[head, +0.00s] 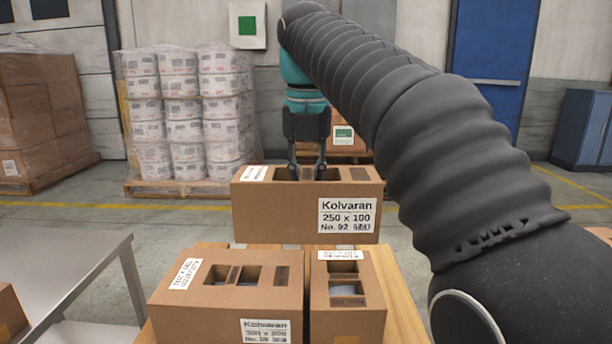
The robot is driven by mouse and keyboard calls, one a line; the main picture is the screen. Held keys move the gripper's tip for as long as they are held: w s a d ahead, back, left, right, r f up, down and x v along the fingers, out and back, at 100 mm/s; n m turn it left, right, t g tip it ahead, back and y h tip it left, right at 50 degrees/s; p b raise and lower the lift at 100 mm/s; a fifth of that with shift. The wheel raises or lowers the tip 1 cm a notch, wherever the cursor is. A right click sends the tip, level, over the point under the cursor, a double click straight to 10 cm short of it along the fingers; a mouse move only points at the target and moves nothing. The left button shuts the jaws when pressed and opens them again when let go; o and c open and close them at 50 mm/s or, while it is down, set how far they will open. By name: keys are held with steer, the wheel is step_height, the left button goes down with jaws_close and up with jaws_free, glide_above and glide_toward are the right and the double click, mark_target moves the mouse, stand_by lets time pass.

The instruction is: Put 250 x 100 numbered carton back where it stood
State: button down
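The 250 x 100 carton (275,215) is a brown box marked Kolvaran, No. 92, with slots in its top. It looks level, above the far edge of a wooden surface (400,310). My gripper (307,172) is above it, with its two fingers reaching down at the top slots and gripping the strip between them. The fingertips are hidden inside. The carton appears to hang from my gripper, but the gap below it is hard to judge.
A 300 x 200 carton (220,318) and a narrower carton (347,322) stand side by side in front on the wood. A grey metal table (60,265) is at left. Wrapped pallets (190,115) and a blue cabinet (583,130) stand behind.

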mark_target(307, 236)
steer(key=shift+f+b, duration=3.75)
steer(key=shift+f, duration=1.95)
steer(key=shift+f, duration=0.25)
steer(key=c, duration=0.9)
jaws_free()
